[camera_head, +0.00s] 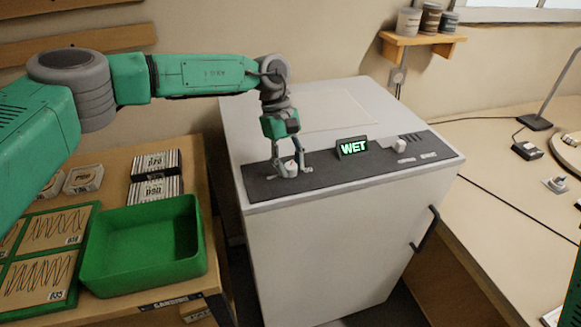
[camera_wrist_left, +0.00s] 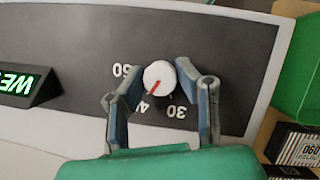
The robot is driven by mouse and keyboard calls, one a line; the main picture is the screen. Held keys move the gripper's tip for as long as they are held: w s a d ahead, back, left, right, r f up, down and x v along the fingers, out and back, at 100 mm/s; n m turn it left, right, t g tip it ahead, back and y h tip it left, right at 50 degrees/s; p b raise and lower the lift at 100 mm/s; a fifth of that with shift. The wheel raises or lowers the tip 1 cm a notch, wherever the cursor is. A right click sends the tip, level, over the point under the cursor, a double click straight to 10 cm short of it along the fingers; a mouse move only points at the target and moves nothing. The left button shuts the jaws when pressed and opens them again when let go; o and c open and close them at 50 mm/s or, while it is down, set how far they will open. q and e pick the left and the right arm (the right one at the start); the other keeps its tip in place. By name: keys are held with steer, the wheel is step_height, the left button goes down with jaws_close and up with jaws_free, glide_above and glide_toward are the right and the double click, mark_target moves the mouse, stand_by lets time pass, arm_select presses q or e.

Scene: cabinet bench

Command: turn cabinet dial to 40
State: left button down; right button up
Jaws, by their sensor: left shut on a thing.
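The white cabinet (camera_head: 318,252) stands in the middle, with a dark control panel on top. Its white dial (camera_head: 290,169) is at the panel's left end, and it shows round and white in the left wrist view (camera_wrist_left: 159,76). The dial's red pointer aims down-left there, toward the partly hidden 40 mark (camera_wrist_left: 146,105), with the 30 mark (camera_wrist_left: 176,111) to the right of it. My left gripper (camera_head: 290,166) reaches down over the panel and is shut on the dial, one finger at each side. My right gripper is not in view.
A lit display reading WET (camera_head: 353,147) sits right of the dial, with a small white knob (camera_head: 399,146) beyond. A green bin (camera_head: 143,283) and striped boxes (camera_head: 155,188) are on the left table. A black handle (camera_head: 427,230) is on the cabinet's front.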

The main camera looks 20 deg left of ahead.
arm_select(q)
steer(key=shift+w+a+r+m, duration=0.1)
steer(key=shift+w+r+m, duration=0.05)
steer(key=shift+m, duration=0.15)
steer(key=c, duration=1.4)
jaws_free()
steer(key=shift+c, duration=0.2)
steer(key=shift+o, duration=1.1)
steer(key=shift+r, duration=0.1)
steer(key=v, duration=1.1)
steer(key=shift+w+r, duration=0.2)
steer(key=shift+w, duration=0.1)
